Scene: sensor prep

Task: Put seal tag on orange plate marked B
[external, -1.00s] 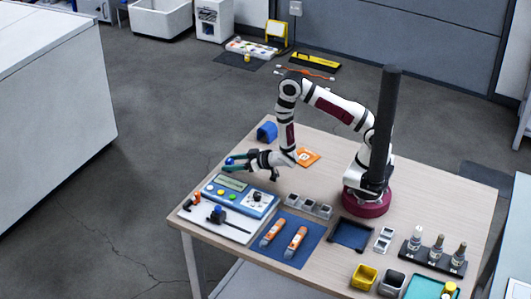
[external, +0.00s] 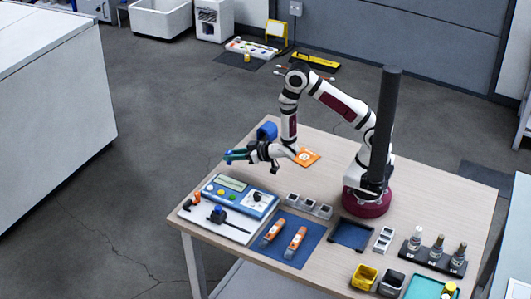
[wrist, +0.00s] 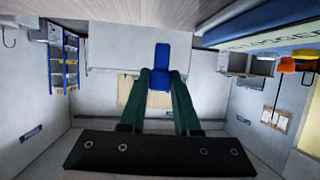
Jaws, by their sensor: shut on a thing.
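My gripper (external: 230,156) has green fingers, held level above the table's left edge, beyond the blue device. In the wrist view its fingers (wrist: 160,77) are shut on a small blue piece (wrist: 162,55), which I take to be the seal tag. The piece sticks out past the fingertips; in the external view it is too small to make out clearly. The orange plate (external: 309,157) lies flat on the table, to the right of my gripper and close to my arm. It bears a small white mark, whose letter I cannot read. Part of the plate is hidden by my arm.
A blue block (external: 266,131) stands behind my wrist. The blue control device (external: 232,184) lies below and in front of my gripper. A blue mat (external: 276,252) with two orange tools and a row of small grey holders (external: 309,206) are nearer the front.

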